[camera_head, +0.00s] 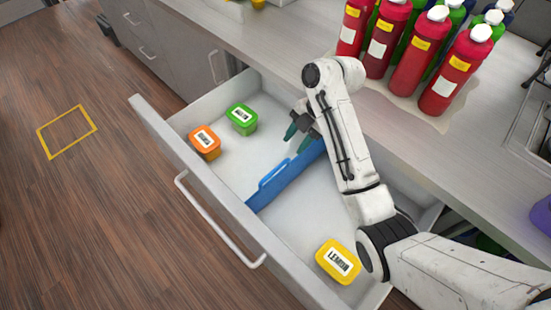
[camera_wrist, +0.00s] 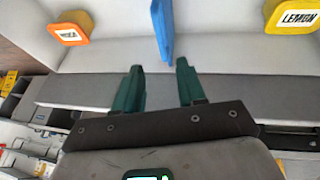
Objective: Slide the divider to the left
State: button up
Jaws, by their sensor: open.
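The blue divider (camera_head: 286,177) stands across the open drawer (camera_head: 160,118) and splits it into two compartments. In the wrist view the divider (camera_wrist: 162,32) shows its narrow edge, ahead of my fingertips and between their lines. My gripper (camera_head: 298,132) has dark green fingers and is over the drawer, near the divider's counter-side end. In the wrist view my gripper (camera_wrist: 160,72) is open, with an empty gap between its fingers. I cannot tell whether a finger touches the divider.
An orange-lidded tub (camera_head: 205,142) and a green-lidded tub (camera_head: 242,118) sit in the drawer left of the divider. A yellow lemon tub (camera_head: 338,262) sits right of it. Several red bottles (camera_head: 421,52) stand on the counter (camera_head: 240,30). Drawer floor beside the divider is clear.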

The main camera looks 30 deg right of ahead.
aim_at(277, 168)
jog(key=x, duration=1.1)
jog(key=shift+c, duration=0.5)
grip_shut()
